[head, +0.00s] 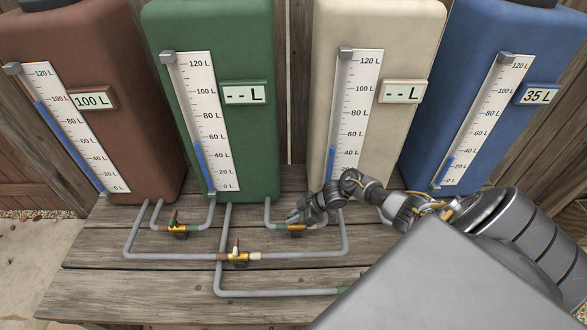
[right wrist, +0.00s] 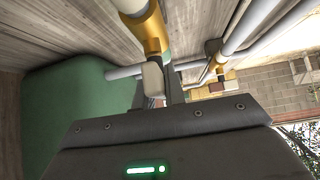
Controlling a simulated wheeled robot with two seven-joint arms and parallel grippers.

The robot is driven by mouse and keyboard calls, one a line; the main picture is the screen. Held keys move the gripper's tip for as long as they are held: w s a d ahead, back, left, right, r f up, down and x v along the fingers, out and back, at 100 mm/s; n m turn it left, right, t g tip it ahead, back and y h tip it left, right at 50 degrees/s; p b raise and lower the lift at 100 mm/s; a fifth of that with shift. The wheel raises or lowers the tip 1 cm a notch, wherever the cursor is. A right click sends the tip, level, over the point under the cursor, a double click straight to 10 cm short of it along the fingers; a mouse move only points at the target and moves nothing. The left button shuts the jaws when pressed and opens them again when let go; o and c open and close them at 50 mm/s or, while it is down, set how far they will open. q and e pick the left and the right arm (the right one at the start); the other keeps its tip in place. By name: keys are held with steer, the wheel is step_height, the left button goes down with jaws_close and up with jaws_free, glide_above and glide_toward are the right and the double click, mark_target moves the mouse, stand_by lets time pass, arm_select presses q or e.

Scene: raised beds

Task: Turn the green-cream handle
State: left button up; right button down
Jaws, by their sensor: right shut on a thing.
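The green-cream valve (head: 290,228) sits on the pipe between the green tank (head: 215,120) and the cream tank (head: 405,45). It has a brass body with a green band at its left end. My right gripper (head: 296,216) is at this valve and covers its handle in the head view. In the right wrist view the brass body (right wrist: 146,32) shows up close, with a pale block (right wrist: 153,80), likely the handle, at my fingers. The right gripper is shut on it. How far the handle is turned is hard to tell. My left gripper is not in view.
A brown-green valve (head: 178,227) and a front valve (head: 237,256) stand on nearby grey pipes. The brown tank's display (head: 93,98) reads 100 L, the blue tank's (head: 537,95) 35 L. The green and cream displays show dashes. Wooden planks (head: 100,285) lie bare at front left.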

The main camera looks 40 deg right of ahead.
steer(key=c, duration=1.5)
jaws_free()
steer(key=shift+o, duration=0.2)
steer(key=v, duration=1.1)
steer(key=shift+a, duration=0.1)
